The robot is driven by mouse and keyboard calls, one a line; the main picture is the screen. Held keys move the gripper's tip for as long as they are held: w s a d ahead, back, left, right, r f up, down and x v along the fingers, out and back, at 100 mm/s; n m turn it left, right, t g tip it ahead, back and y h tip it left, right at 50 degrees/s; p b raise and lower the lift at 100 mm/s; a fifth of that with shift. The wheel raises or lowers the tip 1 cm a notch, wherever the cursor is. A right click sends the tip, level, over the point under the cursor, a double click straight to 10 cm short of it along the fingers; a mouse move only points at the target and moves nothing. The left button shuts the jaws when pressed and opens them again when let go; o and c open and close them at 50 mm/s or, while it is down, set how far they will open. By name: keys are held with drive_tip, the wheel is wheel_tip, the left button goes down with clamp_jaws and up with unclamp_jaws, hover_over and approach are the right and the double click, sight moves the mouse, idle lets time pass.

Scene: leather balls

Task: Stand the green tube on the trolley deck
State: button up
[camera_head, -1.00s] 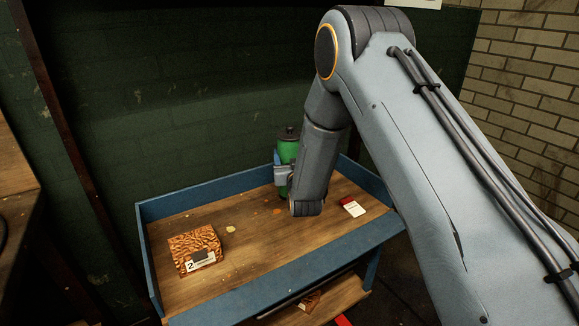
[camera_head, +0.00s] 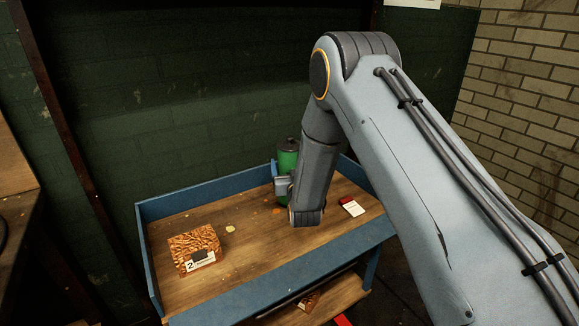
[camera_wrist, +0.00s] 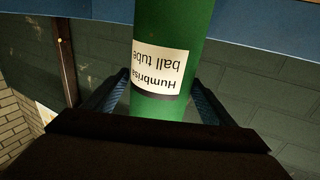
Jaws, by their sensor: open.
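The green tube (camera_head: 288,158) is upright at the back of the trolley deck (camera_head: 240,225), by the blue back wall. Its dark cap shows at the top; its foot is largely hidden by my gripper, so contact with the deck is hard to confirm. My gripper (camera_head: 283,187) is low beside the tube. In the wrist view my gripper (camera_wrist: 160,100) is open, with one finger on each side of the green tube (camera_wrist: 172,25). The tube's white label reads upside down there.
A brown patterned box (camera_head: 195,247) marked 2 sits at the deck's left. A small red and white packet (camera_head: 351,206) lies right of my gripper. Blue walls (camera_head: 205,204) edge the deck. Its middle is mostly clear, with small flat spots. A lower shelf (camera_head: 335,297) shows below.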

drive_tip(key=shift+s+r, duration=0.1)
drive_tip(key=b+v, duration=0.1)
drive_tip(key=v, duration=1.1)
drive_tip(key=s+d+m+g+h, duration=0.1)
drive_tip(key=s+d+g+h, duration=0.2)
drive_tip(key=d, duration=0.5)
drive_tip(key=s+d+m+g, duration=0.1)
drive_tip(key=s+d+g, duration=0.2)
drive_tip(key=d+g, duration=0.3)
drive_tip(key=s+d+r+m+g, duration=0.1)
drive_tip(key=s+d+g, duration=0.1)
drive_tip(key=s+d, duration=0.3)
drive_tip(key=s+d+r+g, duration=0.1)
drive_tip(key=s+d+g, duration=0.15)
drive_tip(key=s, duration=0.55)
drive_tip(key=s+d+r+m+g, duration=0.1)
drive_tip(key=s+d+r+g, duration=0.1)
drive_tip(key=s, duration=0.6)
drive_tip(key=s+d+r+g, duration=0.1)
drive_tip(key=s+d+g, duration=0.1)
drive_tip(key=s, duration=0.5)
drive_tip(key=shift+n+h, duration=0.4)
drive_tip(key=shift+n, duration=0.3)
drive_tip(key=a+r+p, duration=0.2)
drive_tip(key=a+p, duration=0.1)
drive_tip(key=a+r+p, duration=0.1)
drive_tip(key=shift+s+a, duration=0.2)
drive_tip(key=shift+s, duration=0.05)
